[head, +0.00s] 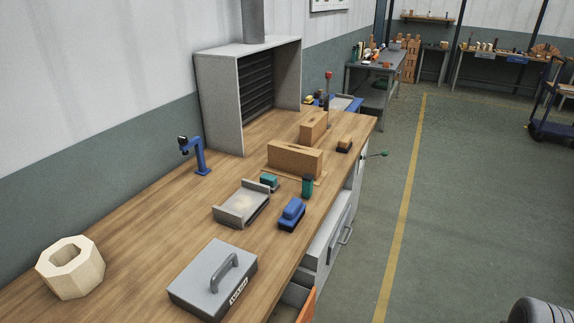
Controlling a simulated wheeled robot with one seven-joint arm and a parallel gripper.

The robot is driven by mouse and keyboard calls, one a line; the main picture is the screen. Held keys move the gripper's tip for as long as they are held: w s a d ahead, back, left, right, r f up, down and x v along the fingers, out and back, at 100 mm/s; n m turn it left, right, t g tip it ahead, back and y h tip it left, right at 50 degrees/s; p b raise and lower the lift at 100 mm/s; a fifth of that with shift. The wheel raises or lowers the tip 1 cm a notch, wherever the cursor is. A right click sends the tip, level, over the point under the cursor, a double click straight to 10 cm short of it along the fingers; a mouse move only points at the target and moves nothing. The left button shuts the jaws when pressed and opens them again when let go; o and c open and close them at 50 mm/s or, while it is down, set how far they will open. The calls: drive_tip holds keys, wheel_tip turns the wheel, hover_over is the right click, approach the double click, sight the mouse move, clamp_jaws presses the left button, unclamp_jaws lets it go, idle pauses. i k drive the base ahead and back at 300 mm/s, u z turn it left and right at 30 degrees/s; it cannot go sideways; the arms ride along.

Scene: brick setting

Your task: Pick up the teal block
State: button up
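A small teal block (269,181) lies on the wooden workbench (130,240), at the far right corner of a shallow grey tray (240,205). Whether it touches the tray I cannot tell. A darker green-teal upright piece (307,186) stands a little to its right, near the bench's front edge. Which of the two is meant by the teal block is not certain, though the first is more block-like. My gripper is not in view.
A blue block-like item (292,214) lies just right of the tray. Brown blocks (295,160) stand behind the teal piece. A grey case (213,280) and a pale hexagonal ring (70,268) are nearer. A drawer (325,240) is in the bench front; open floor lies right.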

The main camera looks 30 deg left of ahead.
sight(267, 178)
drive_tip(key=i, duration=2.45)
drive_tip(key=u, duration=3.6)
drive_tip(key=i, duration=0.5)
